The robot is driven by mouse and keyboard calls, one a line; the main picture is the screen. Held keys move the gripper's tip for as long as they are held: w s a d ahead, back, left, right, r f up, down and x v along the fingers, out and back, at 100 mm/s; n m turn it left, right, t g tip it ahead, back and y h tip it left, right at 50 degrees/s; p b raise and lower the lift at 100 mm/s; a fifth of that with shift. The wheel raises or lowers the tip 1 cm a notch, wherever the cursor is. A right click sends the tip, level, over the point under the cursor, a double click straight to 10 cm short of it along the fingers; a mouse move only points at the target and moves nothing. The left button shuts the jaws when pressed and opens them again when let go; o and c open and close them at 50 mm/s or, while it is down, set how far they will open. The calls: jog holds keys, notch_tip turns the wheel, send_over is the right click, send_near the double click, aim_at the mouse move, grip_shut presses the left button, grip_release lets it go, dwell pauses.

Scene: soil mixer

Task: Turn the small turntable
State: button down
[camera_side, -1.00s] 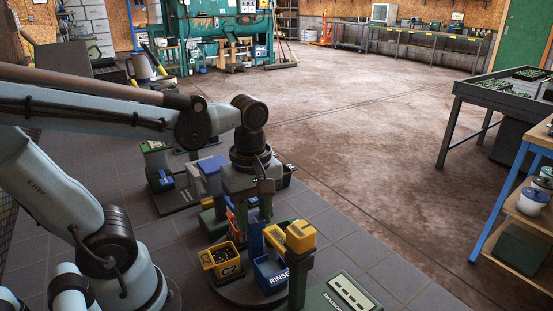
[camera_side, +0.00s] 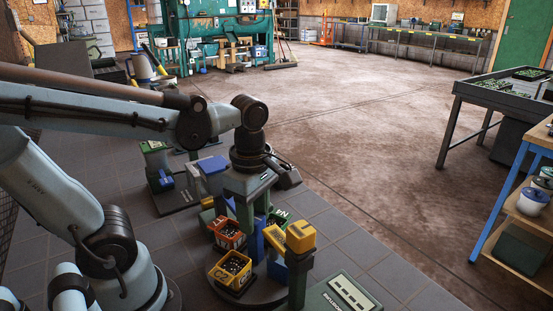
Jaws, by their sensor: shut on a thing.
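The small turntable (camera_side: 268,294) is a low dark disc on the tiled floor, carrying several bins. A yellow bin marked C2 (camera_side: 232,270), filled with dark bits, stands at its front left. An orange bin (camera_side: 230,236) stands behind that, and a blue bin (camera_side: 277,266) is on the right, partly covered by a green post. My gripper (camera_side: 252,212) points down over the turntable's middle, among the bins.
A green post with a yellow block (camera_side: 300,236) stands close at the turntable's front right. A green labelled box (camera_side: 345,299) lies beside it. Behind my gripper are a blue-topped box (camera_side: 213,165) and a green stand (camera_side: 155,155).

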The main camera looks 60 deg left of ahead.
jog(key=shift+n, duration=5.8)
jog(key=c, duration=0.7)
grip_release()
jog(key=shift+r, duration=0.1)
notch_tip(320, 180, up, 12)
jog(key=shift+f, duration=0.1)
